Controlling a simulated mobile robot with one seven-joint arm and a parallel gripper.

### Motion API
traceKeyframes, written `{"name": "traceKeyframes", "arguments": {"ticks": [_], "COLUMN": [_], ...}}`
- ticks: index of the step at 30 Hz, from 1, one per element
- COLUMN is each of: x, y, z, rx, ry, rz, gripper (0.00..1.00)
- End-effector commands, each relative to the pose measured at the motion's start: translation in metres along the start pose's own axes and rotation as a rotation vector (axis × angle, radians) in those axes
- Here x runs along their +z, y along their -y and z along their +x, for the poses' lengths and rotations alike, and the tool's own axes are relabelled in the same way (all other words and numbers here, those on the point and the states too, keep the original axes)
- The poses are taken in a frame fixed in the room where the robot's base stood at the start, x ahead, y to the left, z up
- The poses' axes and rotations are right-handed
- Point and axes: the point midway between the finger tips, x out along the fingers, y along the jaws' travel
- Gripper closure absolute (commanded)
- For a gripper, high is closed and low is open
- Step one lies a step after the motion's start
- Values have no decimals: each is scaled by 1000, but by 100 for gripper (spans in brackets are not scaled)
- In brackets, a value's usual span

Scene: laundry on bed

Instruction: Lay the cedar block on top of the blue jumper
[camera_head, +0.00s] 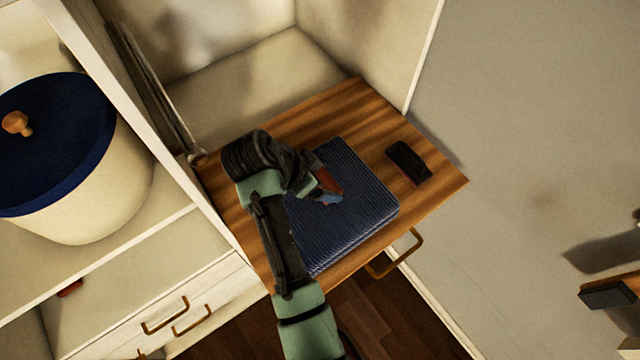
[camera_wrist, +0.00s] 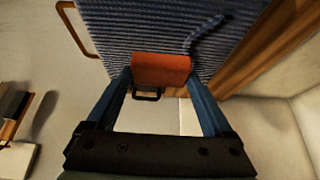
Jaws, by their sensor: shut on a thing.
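The blue jumper (camera_head: 352,222) lies folded flat, with a ribbed surface, on a wooden pull-out board. It also fills the top of the wrist view (camera_wrist: 135,25). My gripper (camera_head: 328,190) is over the jumper's upper middle part. In the wrist view its two blue fingers (camera_wrist: 160,78) are shut on the sides of the cedar block (camera_wrist: 161,66), a reddish-orange block. Only a small reddish part of the block (camera_head: 329,180) shows in the head view. I cannot tell whether the block touches the jumper.
A dark brush-like object (camera_head: 408,162) lies on the wooden board (camera_head: 440,180) to the jumper's right. A brass handle (camera_head: 395,255) sits at the board's front. A cream basket with a blue lid (camera_head: 75,150) stands in the left compartment. A white upright panel (camera_head: 130,90) divides the unit.

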Motion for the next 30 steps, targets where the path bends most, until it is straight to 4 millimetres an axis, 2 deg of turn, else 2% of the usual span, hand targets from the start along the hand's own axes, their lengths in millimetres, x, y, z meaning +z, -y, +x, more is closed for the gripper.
{"name": "traceKeyframes", "arguments": {"ticks": [9, 21, 22, 24, 30], "x": [18, 22, 22, 21, 21], "y": [0, 0, 0, 0, 0], "z": [32, 38, 37, 37, 36], "rx": [1, -1, -1, -1, -1], "ry": [0, 0, 0, 0, 0], "rz": [-2, -1, -1, -1, -1], "gripper": [66, 66, 9, 0, 0]}}
